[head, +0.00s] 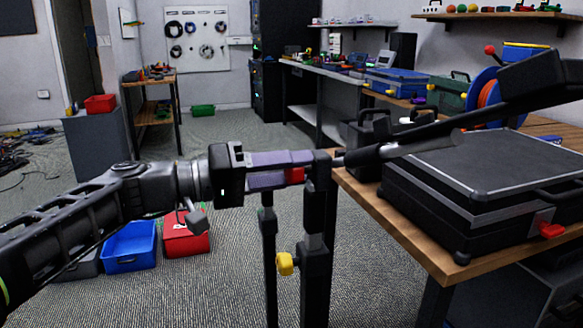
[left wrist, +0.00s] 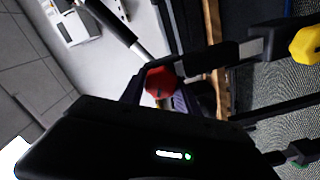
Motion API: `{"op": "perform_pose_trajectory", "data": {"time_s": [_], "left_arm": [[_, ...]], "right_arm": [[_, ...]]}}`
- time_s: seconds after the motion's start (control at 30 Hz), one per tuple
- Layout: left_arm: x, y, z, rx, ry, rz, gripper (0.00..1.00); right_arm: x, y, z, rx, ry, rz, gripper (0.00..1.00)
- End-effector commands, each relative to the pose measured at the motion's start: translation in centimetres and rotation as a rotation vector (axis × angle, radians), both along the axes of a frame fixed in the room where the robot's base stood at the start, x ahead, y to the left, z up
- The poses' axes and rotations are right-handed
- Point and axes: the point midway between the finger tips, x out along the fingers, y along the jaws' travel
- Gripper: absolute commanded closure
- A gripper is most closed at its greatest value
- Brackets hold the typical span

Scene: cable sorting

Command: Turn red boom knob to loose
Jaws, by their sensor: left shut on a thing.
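The red boom knob (head: 294,175) sits at the head of a black stand (head: 316,230), where the boom (head: 420,137) meets the upright. My left gripper (head: 291,167), with purple-grey fingers, reaches in from the left and is shut on the red knob, hiding part of it. In the left wrist view the red knob (left wrist: 159,82) shows beside a purple finger (left wrist: 181,101). A yellow knob (head: 286,263) sits lower on the stand; it also shows in the left wrist view (left wrist: 305,46). The knob's turn angle cannot be read. My right gripper is not in view.
The boom slants up to the right over a black case (head: 470,165) on a wooden table (head: 355,189). A blue bin (head: 130,246) and a red bin (head: 186,235) stand on the floor at left. Open carpet lies behind the stand.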

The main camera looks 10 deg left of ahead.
Motion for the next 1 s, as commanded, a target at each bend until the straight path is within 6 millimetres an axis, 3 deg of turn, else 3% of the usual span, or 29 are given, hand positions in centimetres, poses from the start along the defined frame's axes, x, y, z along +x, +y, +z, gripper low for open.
{"op": "perform_pose_trajectory", "data": {"time_s": [0.5,1.0], "left_arm": [[0.1,0.1,0.0,-0.235,0.37,0.002,1.0],[0.1,0.1,-0.2,-0.302,0.476,0.002,1.0]], "right_arm": [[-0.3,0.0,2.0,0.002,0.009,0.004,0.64],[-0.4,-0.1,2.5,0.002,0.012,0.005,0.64]]}}
